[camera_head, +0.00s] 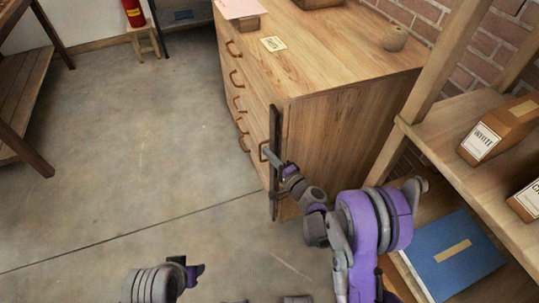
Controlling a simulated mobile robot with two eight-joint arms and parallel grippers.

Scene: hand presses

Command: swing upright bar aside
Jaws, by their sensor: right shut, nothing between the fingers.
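The upright bar (275,126) is dark and narrow. It stands vertical at the near front corner of the wooden drawer cabinet (340,120), beside the drawer fronts. My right gripper (270,156) is shut and empty, with its fingertips at about the middle of the bar's height. The fingers overlap the bar in the picture; whether they touch it I cannot tell. My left gripper (191,272) is low in the view, over the floor and well away from the bar. Its fingers are not clear enough to judge.
The cabinet's front has several drawers with curved handles (237,78). A wooden shelf (445,140) with boxes and a blue binder (450,262) stands close on the right of my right arm. A stool (145,44) is far back. The concrete floor (130,150) on the left is clear.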

